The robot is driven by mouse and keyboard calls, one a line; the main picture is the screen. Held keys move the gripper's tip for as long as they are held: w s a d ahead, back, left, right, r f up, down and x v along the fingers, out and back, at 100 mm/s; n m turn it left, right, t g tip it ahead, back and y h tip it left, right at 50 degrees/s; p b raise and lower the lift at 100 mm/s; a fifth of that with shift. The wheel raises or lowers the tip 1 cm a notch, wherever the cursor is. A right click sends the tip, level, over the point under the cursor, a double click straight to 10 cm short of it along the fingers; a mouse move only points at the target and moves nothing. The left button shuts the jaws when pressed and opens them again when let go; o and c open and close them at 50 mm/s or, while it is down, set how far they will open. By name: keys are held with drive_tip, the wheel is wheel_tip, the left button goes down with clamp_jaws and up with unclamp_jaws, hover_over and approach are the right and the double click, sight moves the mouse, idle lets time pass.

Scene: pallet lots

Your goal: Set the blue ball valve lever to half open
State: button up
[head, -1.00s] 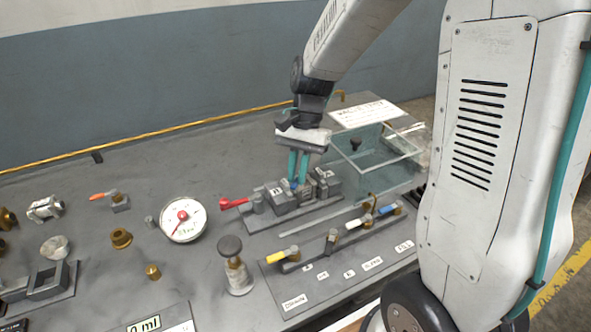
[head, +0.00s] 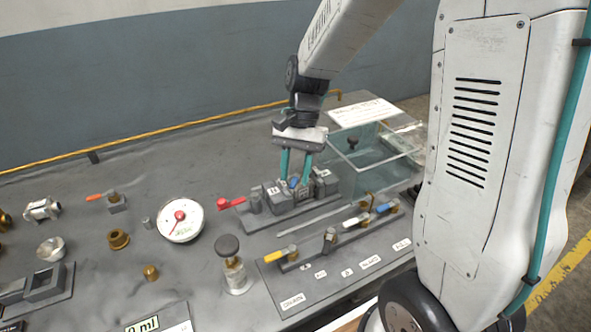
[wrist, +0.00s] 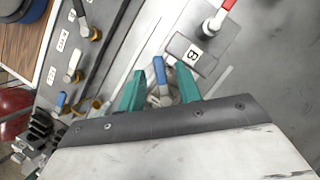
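A blue lever (wrist: 159,70) stands between my fingers in the wrist view, with a gap on each side. In the head view its blue top (head: 294,181) shows low between the fingers, on the grey block unit (head: 318,207). My gripper (head: 295,179) has its teal fingers spread apart over that unit; they also show in the wrist view (wrist: 160,88). A second blue lever (head: 387,207) is on the labelled valve panel (head: 335,285), apart from my gripper; it shows in the wrist view too (wrist: 60,102). The fingers partly hide the blocks. The blue lever's exact angle is unclear.
A red lever (head: 231,203) sits just left of the blocks. A yellow lever (head: 275,256) and a white lever (head: 356,222) are on the front panel. A clear tank (head: 372,158) stands close on the right. A gauge (head: 181,219) lies left.

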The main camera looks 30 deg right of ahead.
sight(300, 170)
drive_tip(key=v, duration=0.8)
drive_tip(key=shift+f, duration=0.1)
idle(0.3)
drive_tip(key=s+r+n+t+h, duration=0.1)
drive_tip(key=s+r+n+t, duration=0.1)
drive_tip(key=s, duration=0.9)
drive_tip(key=s+r+n+t+h, duration=0.2)
drive_tip(key=s+n, duration=0.5)
drive_tip(key=s, duration=0.4)
drive_tip(key=shift+a+r+t, duration=0.3)
drive_tip(key=shift+r, duration=0.6)
drive_tip(key=shift+s, duration=0.15)
